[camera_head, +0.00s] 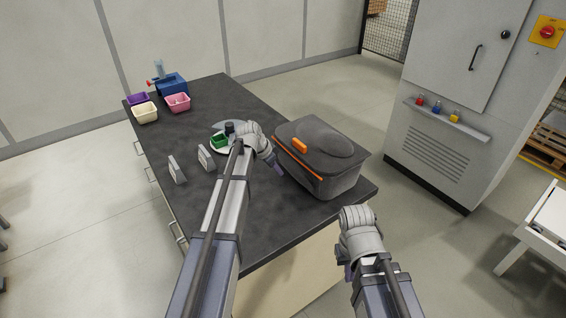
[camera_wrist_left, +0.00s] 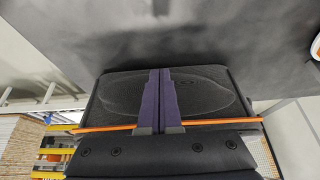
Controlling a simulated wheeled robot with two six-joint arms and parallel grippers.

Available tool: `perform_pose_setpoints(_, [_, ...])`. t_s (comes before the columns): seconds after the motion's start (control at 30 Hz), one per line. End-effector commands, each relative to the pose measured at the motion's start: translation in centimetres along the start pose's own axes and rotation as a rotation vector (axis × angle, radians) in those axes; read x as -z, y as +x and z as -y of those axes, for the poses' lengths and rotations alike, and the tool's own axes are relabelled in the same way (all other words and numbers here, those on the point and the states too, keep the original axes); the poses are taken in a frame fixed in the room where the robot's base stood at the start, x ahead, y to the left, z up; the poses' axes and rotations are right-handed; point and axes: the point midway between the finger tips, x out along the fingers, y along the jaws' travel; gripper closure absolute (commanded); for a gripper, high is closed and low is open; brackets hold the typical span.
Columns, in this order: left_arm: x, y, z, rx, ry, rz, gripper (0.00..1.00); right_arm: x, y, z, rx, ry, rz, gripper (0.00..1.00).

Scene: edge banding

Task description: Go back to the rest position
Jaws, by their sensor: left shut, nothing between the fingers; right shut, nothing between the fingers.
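My left gripper (camera_head: 277,167) is shut and empty, beside the near left side of the dark grey lidded box (camera_head: 340,180) on the workbench (camera_head: 250,215). In the left wrist view its two purple-grey fingers (camera_wrist_left: 160,90) are pressed together, with the box's lid (camera_wrist_left: 205,95) behind them. I cannot tell whether they touch the box. My right gripper (camera_head: 343,264) is shut and sits low, off the bench's near right corner; its fingers are mostly hidden by its wrist.
A round white dish with a green piece (camera_head: 219,142) lies partly behind my left wrist. Two small upright grey blocks (camera_head: 205,158) stand to its left. Purple, cream and pink bins (camera_head: 177,102) and a blue device (camera_head: 172,84) stand at the far end. A grey cabinet (camera_head: 455,90) stands right.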

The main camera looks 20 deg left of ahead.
Motion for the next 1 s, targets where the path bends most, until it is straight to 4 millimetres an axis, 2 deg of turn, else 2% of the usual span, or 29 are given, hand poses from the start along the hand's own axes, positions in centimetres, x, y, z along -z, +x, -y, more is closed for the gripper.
perform_pose_setpoints(0.13, [0.0,0.0,-0.2,-0.001,0.0,0.001,1.0,0.0,0.0,0.0,0.0,0.0,0.0,1.0])
perform_pose_setpoints(0.23, [-0.1,0.2,-2.4,-0.012,-0.01,0.023,1.0,0.0,0.0,0.0,0.0,0.0,0.0,1.0])
perform_pose_setpoints(0.27, [-0.3,0.2,-3.5,-0.017,-0.018,0.037,1.0,0.0,0.0,0.0,0.0,0.0,0.0,1.0])
perform_pose_setpoints(0.37, [-1.2,0.4,-9.4,-0.037,-0.056,0.11,1.0,0.0,0.0,0.0,0.0,0.0,0.0,1.0])
perform_pose_setpoints(0.4, [-1.9,0.4,-12.2,-0.042,-0.078,0.15,1.0,0.0,0.0,0.0,0.0,0.0,0.0,1.0])
perform_pose_setpoints(0.47, [-3.2,0.2,-16.4,-0.04,-0.113,0.214,1.0,0.0,0.0,0.0,0.0,0.0,0.0,1.0])
perform_pose_setpoints(0.5, [-4.2,0.0,-19.0,-0.034,-0.137,0.258,1.0,0.0,0.0,0.0,0.0,0.0,0.0,1.0])
perform_pose_setpoints(0.6, [-6.9,-1.0,-24.8,0.0,-0.198,0.358,1.0,0.0,0.0,0.0,0.0,0.0,0.0,1.0])
perform_pose_setpoints(0.7, [-9.6,-2.2,-29.1,0.053,-0.252,0.44,1.0,0.0,0.0,0.0,0.0,0.0,0.0,1.0])
perform_pose_setpoints(0.83, [-12.3,-3.6,-32.5,0.12,-0.309,0.506,1.0,0.0,0.0,0.0,0.0,0.0,0.0,1.0])
perform_pose_setpoints(1.0, [-13.6,-4.4,-34.0,0.169,-0.346,0.54,1.0,0.0,0.0,0.0,0.0,0.0,0.0,1.0])
